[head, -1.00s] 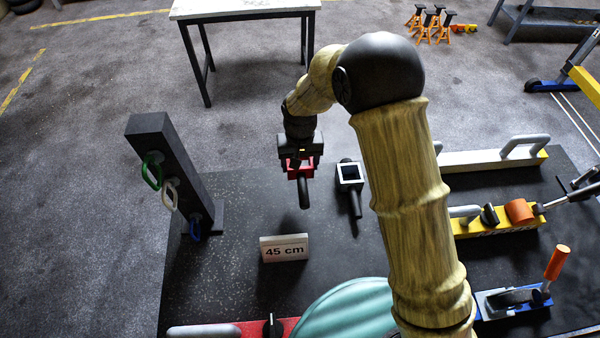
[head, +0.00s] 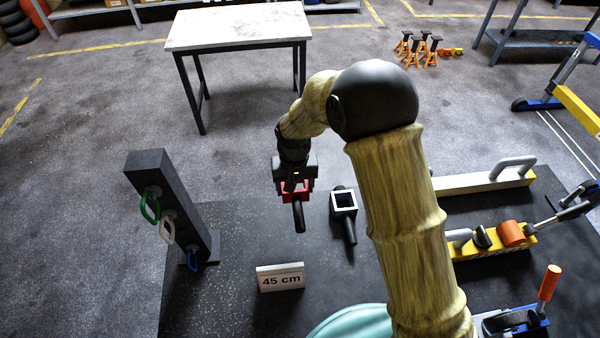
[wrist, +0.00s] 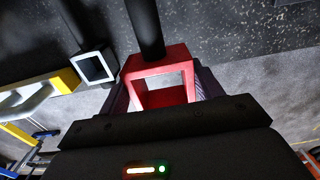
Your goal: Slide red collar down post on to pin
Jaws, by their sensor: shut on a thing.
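The red collar (head: 297,197) is a square, hollow frame with a black handle sticking out towards the camera. My gripper (head: 294,187) is shut on it, left of centre in the head view. In the wrist view the red collar (wrist: 160,62) sits between the dark fingers, and grey floor shows through its opening. No post shows inside it there. I cannot make out the collar's post or its pin in either view.
A similar white collar (head: 344,200) with a black handle is just right of the red one. A "45 cm" sign (head: 280,278) stands in front. A black upright (head: 170,200) with coloured rings is at left. A yellow block (head: 485,243) is at right.

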